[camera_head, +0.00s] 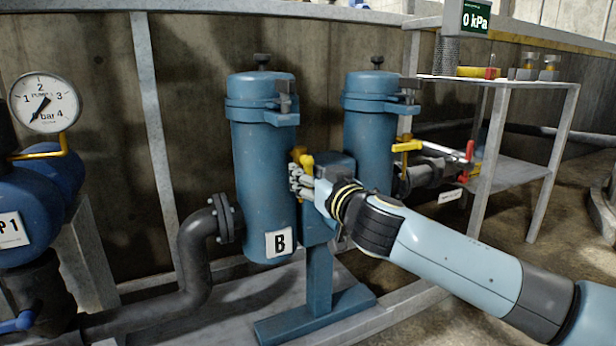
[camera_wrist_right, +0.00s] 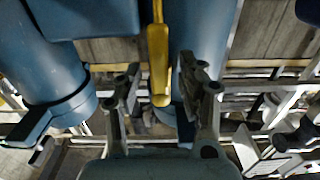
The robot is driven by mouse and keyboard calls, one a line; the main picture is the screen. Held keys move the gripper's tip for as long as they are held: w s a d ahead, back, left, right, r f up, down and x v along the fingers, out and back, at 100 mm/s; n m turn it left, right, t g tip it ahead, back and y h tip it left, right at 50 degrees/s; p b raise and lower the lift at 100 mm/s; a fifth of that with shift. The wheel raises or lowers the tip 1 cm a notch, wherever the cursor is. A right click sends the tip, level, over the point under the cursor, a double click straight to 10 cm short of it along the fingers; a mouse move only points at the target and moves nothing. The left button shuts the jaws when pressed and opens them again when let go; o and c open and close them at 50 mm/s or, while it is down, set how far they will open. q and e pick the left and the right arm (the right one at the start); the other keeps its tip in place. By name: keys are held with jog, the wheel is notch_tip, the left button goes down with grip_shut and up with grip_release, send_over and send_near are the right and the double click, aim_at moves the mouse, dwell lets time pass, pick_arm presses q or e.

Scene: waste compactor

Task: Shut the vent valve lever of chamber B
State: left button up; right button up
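Chamber B (camera_head: 262,185) is the left blue cylinder, with a white label "B" low on its front. A yellow lever (camera_head: 306,160) shows at its right side, partly hidden behind my right gripper (camera_head: 298,180). In the right wrist view, the yellow lever (camera_wrist_right: 158,55) hangs down from the top and its end lies between the two fingertips of my right gripper (camera_wrist_right: 160,82) in the picture. The fingers are open, with a gap visible on each side of the lever. Whether either finger touches it cannot be told. My left gripper is in neither view.
A second blue cylinder (camera_head: 368,140) stands to the right, with another yellow handle (camera_head: 407,146) beside it. A grey pipe (camera_head: 190,250) runs to chamber B's lower left. A gauge (camera_head: 45,102) is at far left. A metal rack (camera_head: 545,170) stands at right.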

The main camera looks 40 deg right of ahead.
jog(key=shift+w+d, duration=0.1)
jog(key=shift+w, duration=0.25)
grip_shut()
dwell(0.3)
